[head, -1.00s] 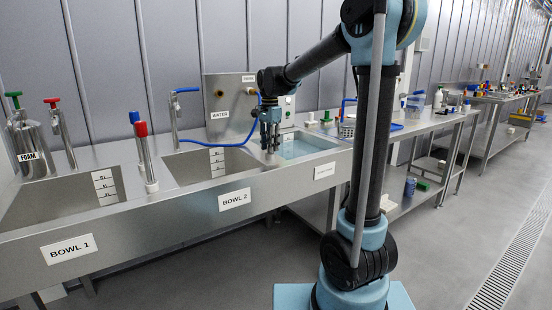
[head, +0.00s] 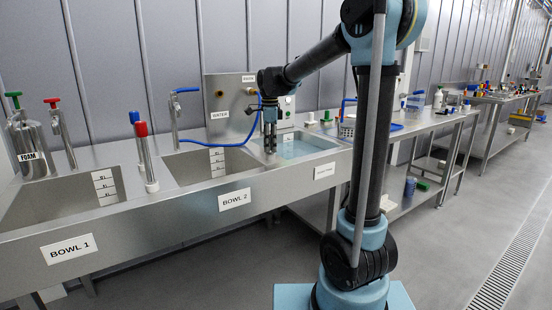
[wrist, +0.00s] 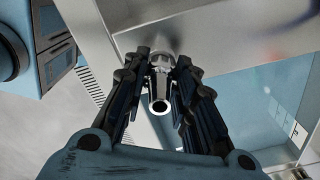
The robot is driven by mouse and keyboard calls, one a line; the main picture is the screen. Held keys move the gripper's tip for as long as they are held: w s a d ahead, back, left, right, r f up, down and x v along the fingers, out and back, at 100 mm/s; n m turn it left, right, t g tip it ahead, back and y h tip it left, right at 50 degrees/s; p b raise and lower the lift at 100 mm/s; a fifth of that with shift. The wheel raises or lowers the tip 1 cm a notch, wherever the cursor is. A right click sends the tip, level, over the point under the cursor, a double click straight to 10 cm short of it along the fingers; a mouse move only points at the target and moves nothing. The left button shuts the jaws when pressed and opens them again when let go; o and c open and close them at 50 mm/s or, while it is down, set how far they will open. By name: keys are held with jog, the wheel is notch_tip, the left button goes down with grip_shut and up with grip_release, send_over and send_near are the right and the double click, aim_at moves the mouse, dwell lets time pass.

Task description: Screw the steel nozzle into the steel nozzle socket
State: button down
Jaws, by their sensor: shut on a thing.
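My gripper (head: 270,140) points down over the steel strip between bowl 2 and the water-filled basin. In the wrist view its two dark fingers (wrist: 160,95) are shut on the steel nozzle (wrist: 160,88), a short shiny tube with its round open end towards the camera. A wider steel round part (wrist: 161,58) shows just beyond the nozzle, at the steel strip; it looks like the steel nozzle socket. The nozzle appears upright and in line with it. I cannot tell whether the threads are engaged, as the fingers hide the joint.
Bowl 2 (head: 234,198) lies left of the gripper and the water-filled basin (head: 318,146) right of it. A blue hose (head: 238,146) and a panel (head: 230,92) with brass fittings stand behind.

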jog(key=m, duration=0.5)
jog(key=shift+w, duration=0.1)
jog(key=shift+m, duration=0.3)
jog(key=m, duration=0.5)
jog(key=c, duration=1.2)
grip_release()
